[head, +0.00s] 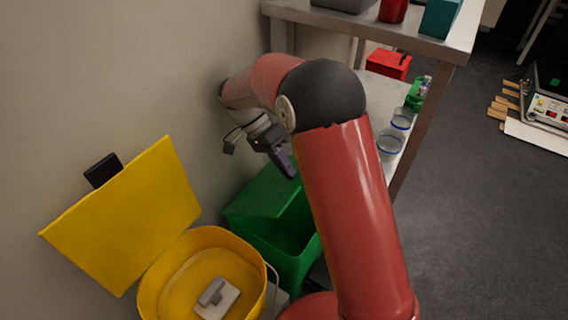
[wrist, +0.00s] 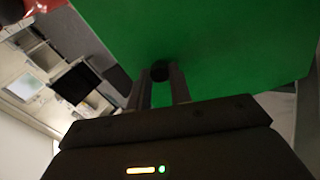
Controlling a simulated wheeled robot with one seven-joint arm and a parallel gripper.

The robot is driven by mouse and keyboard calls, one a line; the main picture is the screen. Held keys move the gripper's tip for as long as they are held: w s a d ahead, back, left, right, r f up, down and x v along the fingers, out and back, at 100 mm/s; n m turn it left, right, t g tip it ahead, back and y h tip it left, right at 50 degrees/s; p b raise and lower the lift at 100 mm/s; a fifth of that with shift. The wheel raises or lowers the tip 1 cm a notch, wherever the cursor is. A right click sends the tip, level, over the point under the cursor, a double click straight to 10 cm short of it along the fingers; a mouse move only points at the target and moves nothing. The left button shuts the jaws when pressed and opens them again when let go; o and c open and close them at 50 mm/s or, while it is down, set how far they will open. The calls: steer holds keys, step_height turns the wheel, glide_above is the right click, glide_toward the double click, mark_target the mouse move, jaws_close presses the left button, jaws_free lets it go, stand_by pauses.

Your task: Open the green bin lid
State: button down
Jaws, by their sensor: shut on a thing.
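The green bin (head: 280,255) stands on the floor between the yellow bin and the metal table. Its green lid (head: 268,193) is raised at a slant toward the wall, and part of the dark green inside shows. My gripper (head: 290,170) is at the upper edge of the lid, partly hidden by my arm in the head view. In the wrist view my gripper (wrist: 164,80) is shut on a small dark round knob (wrist: 160,69) on the green lid, which fills most of the top of that view (wrist: 220,40).
A yellow bin (head: 150,290) with its yellow lid (head: 130,215) up stands to the left, with a grey item (head: 215,295) inside. A metal table (head: 440,48) stands to the right; its lower shelf holds a red box (head: 388,63) and glass containers (head: 391,142). The wall is close behind.

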mark_target(283, 179)
steer(key=c, duration=1.3)
jaws_free()
steer(key=shift+o, duration=0.2)
step_height(283, 179, up, 20)
steer(key=p, duration=0.1)
steer(key=shift+d, duration=0.1)
